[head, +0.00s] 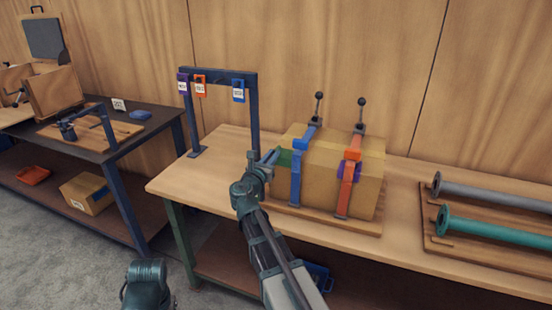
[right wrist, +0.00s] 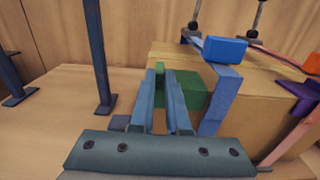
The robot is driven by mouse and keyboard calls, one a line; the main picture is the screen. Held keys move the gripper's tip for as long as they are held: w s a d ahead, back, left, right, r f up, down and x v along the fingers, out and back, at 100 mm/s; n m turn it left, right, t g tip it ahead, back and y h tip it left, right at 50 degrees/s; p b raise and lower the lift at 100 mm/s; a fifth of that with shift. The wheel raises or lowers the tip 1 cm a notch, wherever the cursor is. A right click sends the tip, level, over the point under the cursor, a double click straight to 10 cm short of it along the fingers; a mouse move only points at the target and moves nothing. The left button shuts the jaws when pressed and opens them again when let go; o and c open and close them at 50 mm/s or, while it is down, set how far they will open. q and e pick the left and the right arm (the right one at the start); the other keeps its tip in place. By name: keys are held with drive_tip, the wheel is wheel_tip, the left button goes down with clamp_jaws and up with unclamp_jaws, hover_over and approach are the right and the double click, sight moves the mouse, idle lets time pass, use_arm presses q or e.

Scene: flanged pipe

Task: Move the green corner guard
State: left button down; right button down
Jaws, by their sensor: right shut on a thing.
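The green corner guard (head: 284,158) sits at the upper left edge of a cardboard box (head: 325,168), just left of the blue strap (head: 296,175). In the right wrist view the guard (right wrist: 192,92) shows as a green block against the box, with a thin green part between my fingers. My right gripper (head: 270,158) reaches it from the left and is shut on it; the fingers also show in the right wrist view (right wrist: 167,85). Whether the guard touches the box is hard to tell.
An orange strap (head: 346,187) with a purple piece (head: 349,170) crosses the box. Two upright clamp handles (head: 319,105) (head: 361,112) rise behind. A blue frame (head: 254,120) with hanging tags stands left. Flanged pipes (head: 495,238) lie right. Bare tabletop (head: 215,172) lies left of the box.

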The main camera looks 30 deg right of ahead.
use_arm(q)
drive_tip(key=shift+w+a, duration=0.1)
drive_tip(key=shift+a, duration=0.25)
use_arm(e)
drive_tip(key=shift+w+a, duration=0.5)
drive_tip(key=shift+w, duration=0.05)
drive_tip(key=c, duration=0.8)
unclamp_jaws()
drive_tip(key=v, duration=1.3)
drive_tip(key=shift+s+a, duration=0.25)
drive_tip(key=shift+s, duration=0.05)
